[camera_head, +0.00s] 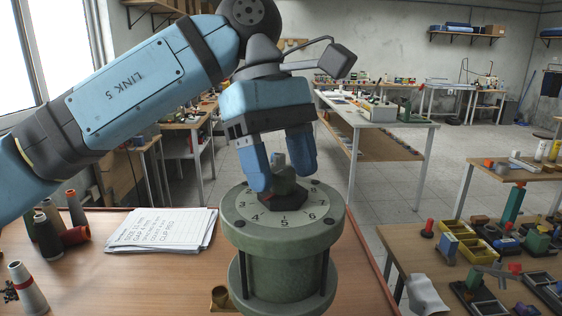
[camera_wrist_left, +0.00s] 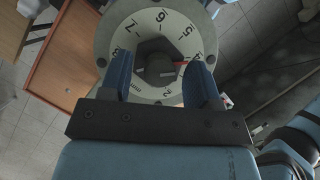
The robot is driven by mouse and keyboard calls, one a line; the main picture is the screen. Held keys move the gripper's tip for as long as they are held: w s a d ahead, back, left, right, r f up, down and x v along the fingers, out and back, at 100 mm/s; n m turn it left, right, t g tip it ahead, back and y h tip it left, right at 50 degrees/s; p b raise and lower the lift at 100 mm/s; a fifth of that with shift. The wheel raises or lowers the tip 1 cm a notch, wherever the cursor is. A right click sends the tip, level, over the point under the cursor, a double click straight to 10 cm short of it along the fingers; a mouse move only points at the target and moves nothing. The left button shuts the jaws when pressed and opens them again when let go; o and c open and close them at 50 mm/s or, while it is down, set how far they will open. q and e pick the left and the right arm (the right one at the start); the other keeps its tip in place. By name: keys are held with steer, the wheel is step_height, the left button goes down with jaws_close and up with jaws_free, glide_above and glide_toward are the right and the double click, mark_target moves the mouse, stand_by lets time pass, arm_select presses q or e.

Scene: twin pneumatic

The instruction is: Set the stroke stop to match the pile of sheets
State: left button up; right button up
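The stroke stop is a dark hexagonal knob (camera_head: 284,196) on a pale numbered dial (camera_head: 250,205), on top of a green cylindrical body (camera_head: 283,275) on the wooden bench. The knob (camera_wrist_left: 156,66) and dial (camera_wrist_left: 125,42) also show in the left wrist view, with a small red mark by the knob's right side. My left gripper (camera_head: 281,178) is open over the dial, with its two blue fingers apart on either side of the knob; contact cannot be made out. The pile of sheets (camera_head: 165,231), with handwriting on top, lies left of the dial. My right gripper is not in view.
A cluttered table (camera_head: 440,240) stands to the right.

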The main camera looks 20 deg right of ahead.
arm_select(q)
steer(key=shift+w+r, duration=0.1)
steer(key=shift+r, duration=0.05)
steer(key=p+v, duration=0.1)
steer(key=v, duration=1.2)
steer(key=shift+r, duration=0.25)
steer(key=shift+w+a, duration=0.1)
steer(key=shift+w, duration=0.05)
